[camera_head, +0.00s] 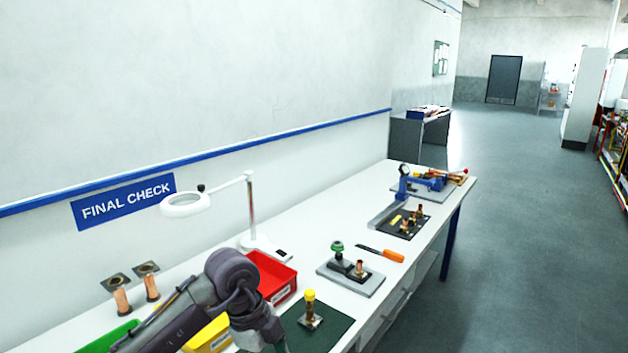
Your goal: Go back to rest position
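In the head view one of my arms, dark grey, reaches in from the lower left over the near end of the white workbench (335,225). Its end goes down past the bottom edge near the dark green mat (335,325), so its gripper cannot be made out. My other arm and gripper do not show. A copper part with a yellow cap (310,308) stands upright on the green mat, just right of the arm.
Around the arm are a red bin (283,291), a yellow bin (208,338), a green bin (108,338) and two copper pieces (122,301). A magnifier lamp (186,205) stands behind. An orange-handled tool (392,255) lies farther right. The floor (510,250) right of the bench is clear.

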